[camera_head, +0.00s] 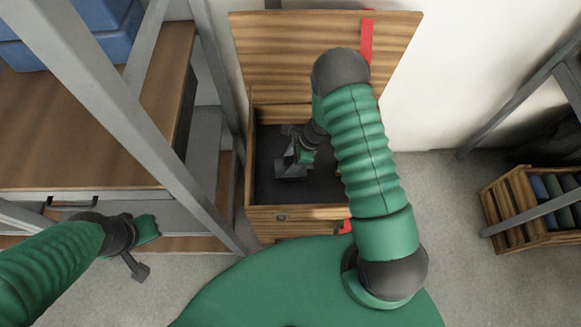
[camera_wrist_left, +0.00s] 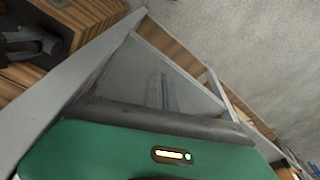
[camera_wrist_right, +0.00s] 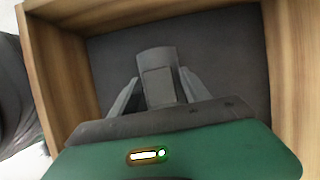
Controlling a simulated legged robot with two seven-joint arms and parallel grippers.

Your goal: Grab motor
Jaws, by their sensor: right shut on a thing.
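The motor (camera_wrist_right: 158,78) is a dark grey, rounded block in the right wrist view. It sits between the two fingers of my right gripper (camera_wrist_right: 153,92), which is shut on it. In the head view my right gripper (camera_head: 290,165) reaches down inside an open wooden chest (camera_head: 300,213). The motor is hard to tell apart from the gripper there. My left gripper (camera_head: 140,265) is at the lower left of the head view, beside the shelf and away from the chest. Its fingers are too small to read.
The chest's lid (camera_head: 290,50) stands open against the wall, with a red strip (camera_head: 367,40) on it. A grey metal frame (camera_head: 115,110) and wooden workbench (camera_head: 70,150) stand at left, with blue bins (camera_head: 100,25).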

